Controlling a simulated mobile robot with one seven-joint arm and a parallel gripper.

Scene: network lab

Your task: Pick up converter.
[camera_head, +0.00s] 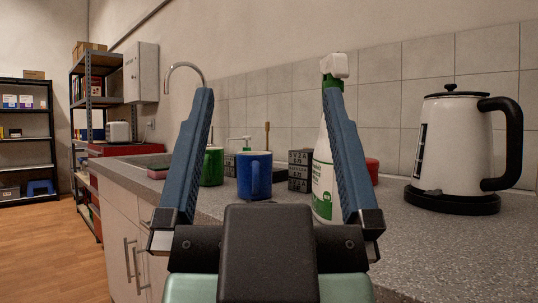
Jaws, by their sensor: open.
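My gripper (268,125) is in the foreground, with its two blue fingers wide apart and nothing between them. It points toward a grey speckled kitchen counter (425,235). I cannot make out a converter in this view. Between the fingers, farther back on the counter, stand a blue mug (254,176), a green mug (212,167) and a dark patterned box (300,170). A white and green spray bottle (323,165) stands partly behind the right finger. The fingers and the gripper body hide parts of the counter.
A white kettle (454,143) on a black base stands at the right. A red round item (372,171) is behind the right finger. A curved tap (187,66) rises at the left. Metal shelves (25,140) stand at the far left, with open wooden floor (40,255) before them.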

